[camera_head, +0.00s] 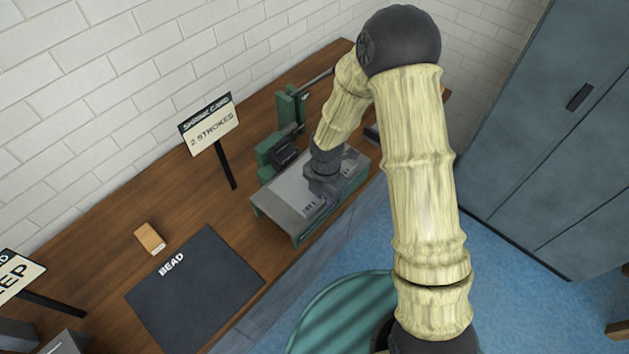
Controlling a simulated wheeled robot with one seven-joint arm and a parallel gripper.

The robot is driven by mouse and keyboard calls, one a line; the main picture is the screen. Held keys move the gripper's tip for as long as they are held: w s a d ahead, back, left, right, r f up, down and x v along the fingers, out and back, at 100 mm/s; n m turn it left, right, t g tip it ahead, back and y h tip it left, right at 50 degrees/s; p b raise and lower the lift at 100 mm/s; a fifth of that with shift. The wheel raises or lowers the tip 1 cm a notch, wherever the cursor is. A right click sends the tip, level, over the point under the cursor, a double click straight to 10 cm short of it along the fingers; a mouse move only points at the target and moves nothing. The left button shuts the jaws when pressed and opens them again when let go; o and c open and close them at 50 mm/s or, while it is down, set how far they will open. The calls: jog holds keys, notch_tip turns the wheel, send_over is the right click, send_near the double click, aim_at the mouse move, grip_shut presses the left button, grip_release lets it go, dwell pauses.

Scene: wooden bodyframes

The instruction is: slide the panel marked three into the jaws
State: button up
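A grey flat panel (283,198) lies on a green-sided feed table at the right part of the wooden bench. Small marks show on it, but I cannot read a three. A green machine (268,155) with dark parts stands at the table's back left edge; its jaws are too small and partly hidden to make out. My gripper (322,197) points down over the panel, at or just above its surface. I cannot tell whether it touches the panel. Its fingers are dark and small, so open or shut does not show. My arm and gripper hide part of the panel.
A sign reading "2 STROKES" (211,126) stands on a post left of the machine. A dark mat marked "BEAD" (195,290) and a small tan block (149,238) lie further left on the bench (100,262). Blue-grey cabinets (545,150) stand at the right.

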grip_shut()
jog(key=shift+w+a, duration=0.5)
jog(key=shift+a, duration=0.05)
jog(key=shift+w+a+p, duration=0.1)
jog(key=shift+p, duration=0.2)
jog(key=shift+a, duration=0.35)
jog(key=shift+w+a, duration=0.3)
jog(key=shift+w, duration=0.1)
jog(key=shift+w+a+p, duration=0.2)
jog(key=shift+w+p, duration=0.05)
jog(key=shift+p, duration=0.05)
jog(key=shift+a, duration=0.2)
